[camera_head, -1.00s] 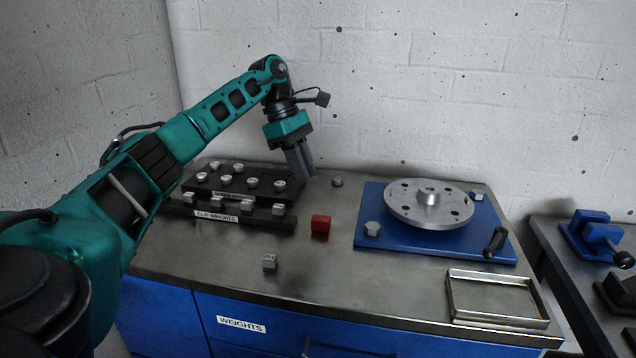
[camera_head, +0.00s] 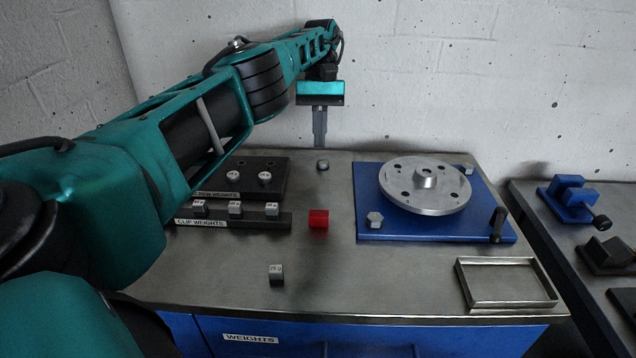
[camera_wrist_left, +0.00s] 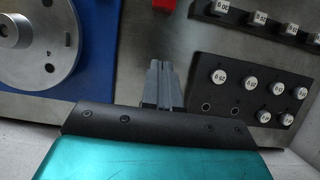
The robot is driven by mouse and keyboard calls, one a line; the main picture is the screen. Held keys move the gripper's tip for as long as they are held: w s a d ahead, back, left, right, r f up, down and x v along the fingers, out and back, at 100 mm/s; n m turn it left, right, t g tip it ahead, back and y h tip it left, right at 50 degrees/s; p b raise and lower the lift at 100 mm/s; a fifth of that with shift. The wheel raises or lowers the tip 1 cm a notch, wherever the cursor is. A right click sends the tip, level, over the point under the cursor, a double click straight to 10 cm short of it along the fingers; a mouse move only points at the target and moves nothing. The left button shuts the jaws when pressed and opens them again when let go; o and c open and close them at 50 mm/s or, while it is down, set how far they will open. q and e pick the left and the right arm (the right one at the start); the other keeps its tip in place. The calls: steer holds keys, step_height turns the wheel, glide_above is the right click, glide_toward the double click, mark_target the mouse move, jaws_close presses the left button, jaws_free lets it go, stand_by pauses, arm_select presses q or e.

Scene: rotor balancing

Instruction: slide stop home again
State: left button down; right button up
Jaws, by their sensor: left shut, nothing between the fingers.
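A silver rotor disc (camera_head: 425,184) sits on a blue base plate (camera_head: 375,195) on the bench. A short black upright piece (camera_head: 498,222) stands at the plate's right front corner; it may be the stop, but I cannot tell for sure. My left gripper (camera_head: 320,143) is shut and empty, pointing down near the bench's back edge, left of the plate. In the left wrist view its shut fingers (camera_wrist_left: 163,85) show between the rotor (camera_wrist_left: 22,38) and the weight rack. The black piece is outside the left wrist view.
A red block (camera_head: 318,219), a small grey labelled block (camera_head: 276,275) and a grey hex piece (camera_head: 322,165) stand on the bench. Black weight racks (camera_head: 270,221) are partly behind my left arm. An empty metal tray (camera_head: 508,306) lies front right.

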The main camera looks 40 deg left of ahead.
mark_target(318, 212)
arm_select(q)
steer(key=b+x, duration=0.3)
steer(key=x, duration=0.7)
steer(key=shift+f+b, duration=0.2)
steer(key=shift+b, duration=0.15)
steer(key=shift+s+d+r, duration=0.2)
steer(key=shift+s+r, duration=0.05)
steer(key=shift+s+d+p, duration=0.35)
steer(key=shift+s+d, duration=0.15)
steer(key=shift+s, duration=0.05)
steer(key=shift+s+d, duration=0.6)
steer(key=shift+s, duration=0.05)
steer(key=shift+s+d+p, duration=0.4)
steer(key=shift+s+d, duration=0.2)
steer(key=shift+s, duration=0.15)
steer(key=shift+s+d+f, duration=0.1)
steer(key=shift+d, duration=0.05)
